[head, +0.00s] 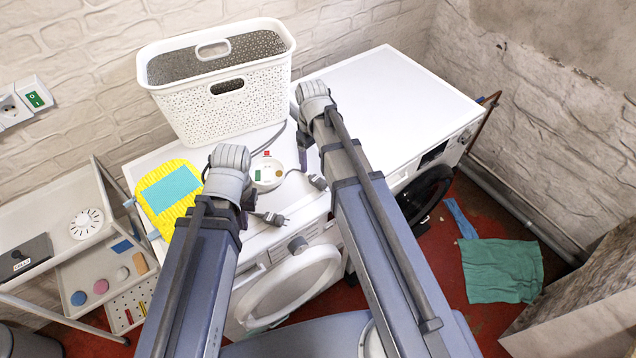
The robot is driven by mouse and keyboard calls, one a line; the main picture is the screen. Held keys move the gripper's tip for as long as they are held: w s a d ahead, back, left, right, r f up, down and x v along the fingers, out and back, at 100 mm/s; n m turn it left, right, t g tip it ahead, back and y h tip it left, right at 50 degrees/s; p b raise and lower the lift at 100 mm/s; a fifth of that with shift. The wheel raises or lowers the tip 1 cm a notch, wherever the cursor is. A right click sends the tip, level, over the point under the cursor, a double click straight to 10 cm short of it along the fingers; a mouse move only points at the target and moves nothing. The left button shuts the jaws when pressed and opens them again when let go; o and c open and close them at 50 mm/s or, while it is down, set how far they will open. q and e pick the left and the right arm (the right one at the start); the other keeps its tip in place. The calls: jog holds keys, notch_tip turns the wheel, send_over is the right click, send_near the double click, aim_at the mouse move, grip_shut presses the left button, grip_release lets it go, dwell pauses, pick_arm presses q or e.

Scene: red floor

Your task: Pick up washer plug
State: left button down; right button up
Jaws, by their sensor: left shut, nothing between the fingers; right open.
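A grey plug (271,218) lies on top of the left white washer (178,150), near its front edge. A second plug (317,182) lies farther right, between my two arms, with a cord running left from it. I cannot tell which one is the washer's. My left gripper (231,178) is above the left part of the washer top, left of the first plug; it is shut and empty. My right gripper (316,104) is above the back of the machines, beyond the second plug; it is open. The fingers of both are mostly hidden by the wrists.
A round white device (267,174) sits between the grippers. A white basket (218,95) stands behind, and a yellow pad with a blue patch (170,190) lies left. A second white machine (390,95) is at right, its top clear. A cart (60,235) stands left.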

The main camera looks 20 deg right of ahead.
aim_at(315, 178)
pick_arm(q)
jog(key=shift+f+b, duration=3.55)
jog(key=shift+f, duration=0.25)
pick_arm(e)
jog(key=shift+s+d+f, duration=0.15)
jog(key=shift+f, duration=1.75)
jog(key=shift+s+d+f, duration=0.1)
jog(key=shift+f, duration=1.8)
pick_arm(q)
jog(key=shift+r, duration=0.15)
pick_arm(e)
jog(key=shift+r, duration=0.1)
jog(key=shift+c, duration=0.2)
grip_shut()
